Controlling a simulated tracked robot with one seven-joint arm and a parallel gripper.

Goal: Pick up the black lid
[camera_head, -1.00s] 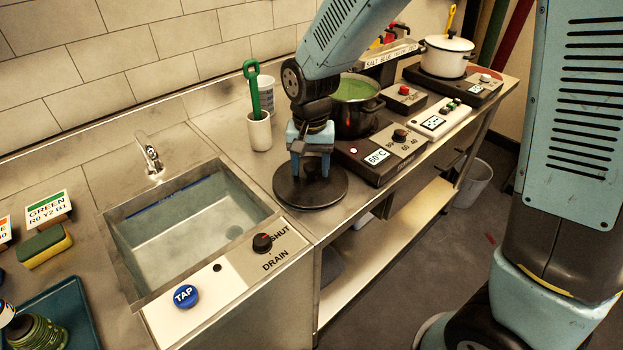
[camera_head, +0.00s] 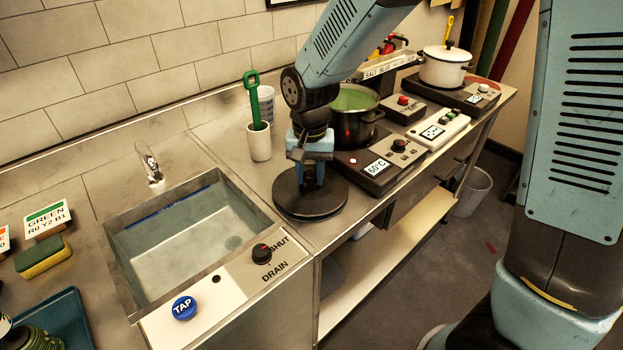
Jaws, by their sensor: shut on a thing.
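The black lid (camera_head: 328,206) is a round dark disc on the steel counter, between the sink and the hot plate. Its right front part reaches the counter's front edge. My gripper (camera_head: 311,182) points down over the middle of the lid, with its fingers shut on the lid's knob. The knob is mostly hidden between the fingers. The lid looks level; I cannot tell whether it touches the counter or is slightly raised.
A black pot (camera_head: 356,118) of green liquid stands on the hot plate (camera_head: 372,168) behind right. A white cup (camera_head: 259,143) with a green-handled tool stands behind left. The sink (camera_head: 190,235) lies left. A white pot (camera_head: 444,68) stands far right.

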